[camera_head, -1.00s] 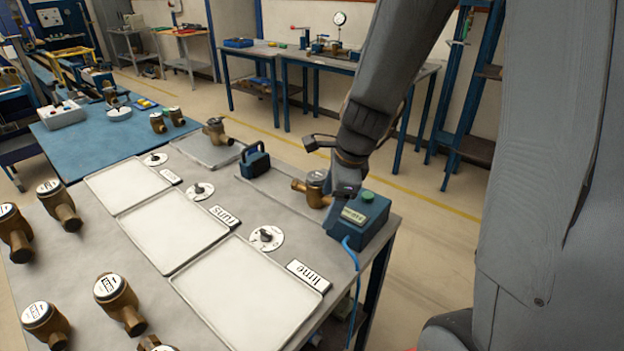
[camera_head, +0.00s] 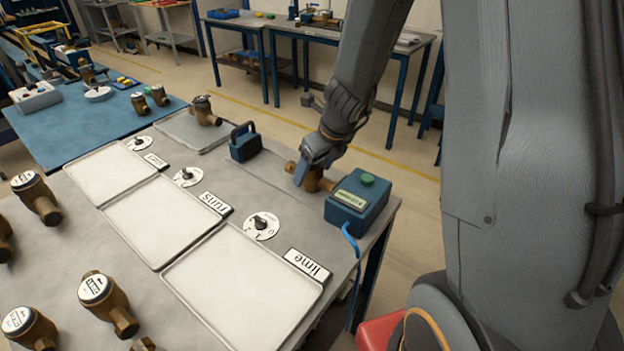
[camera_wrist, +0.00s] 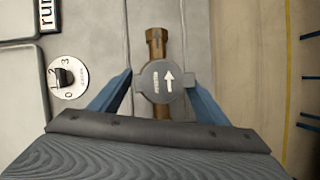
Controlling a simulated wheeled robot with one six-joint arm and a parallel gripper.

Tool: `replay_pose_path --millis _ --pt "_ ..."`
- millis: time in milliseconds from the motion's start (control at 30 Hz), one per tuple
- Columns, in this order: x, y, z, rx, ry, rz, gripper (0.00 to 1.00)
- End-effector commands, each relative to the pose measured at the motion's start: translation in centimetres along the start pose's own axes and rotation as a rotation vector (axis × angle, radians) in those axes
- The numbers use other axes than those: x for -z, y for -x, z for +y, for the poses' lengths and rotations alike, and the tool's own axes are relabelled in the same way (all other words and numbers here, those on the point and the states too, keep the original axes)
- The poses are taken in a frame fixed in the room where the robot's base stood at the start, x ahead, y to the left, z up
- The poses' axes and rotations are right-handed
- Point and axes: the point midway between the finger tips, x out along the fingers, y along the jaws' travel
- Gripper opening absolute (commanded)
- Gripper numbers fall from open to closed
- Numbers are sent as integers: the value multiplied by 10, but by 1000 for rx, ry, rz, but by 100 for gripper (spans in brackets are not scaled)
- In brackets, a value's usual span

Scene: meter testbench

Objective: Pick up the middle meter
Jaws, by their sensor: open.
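A brass meter with a grey round cap lies on the bench between a blue handled block and a blue box with a green button. In the wrist view the meter (camera_wrist: 156,42) stands upright in the picture, its cap (camera_wrist: 160,80) marked with a white arrow. My gripper (camera_wrist: 160,88) is open, with one blue finger on each side of the cap. No clear grip shows. In the head view my gripper (camera_head: 310,170) covers most of this meter, and its brass end (camera_head: 290,167) shows at the left.
The blue handled block (camera_head: 244,143) and the blue box (camera_head: 358,203) flank the meter. White trays (camera_head: 240,290) with dials and labels fill the bench middle. Several other brass meters (camera_head: 105,300) stand at the left, two on the blue table (camera_head: 95,130), one on a grey tray (camera_head: 205,111).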

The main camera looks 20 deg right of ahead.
Motion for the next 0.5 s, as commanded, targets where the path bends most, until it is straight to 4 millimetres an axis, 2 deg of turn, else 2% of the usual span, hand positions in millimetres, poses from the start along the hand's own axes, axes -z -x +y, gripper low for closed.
replay_pose_path --millis 33,133,400,433,500 --pt "1 -10 0 -1 -1 1 69" --pt "0 -18 0 0 0 0 69" --pt "0 -20 0 1 0 0 69" --pt "0 -20 0 1 0 0 68" --pt "0 -20 0 0 1 0 56"
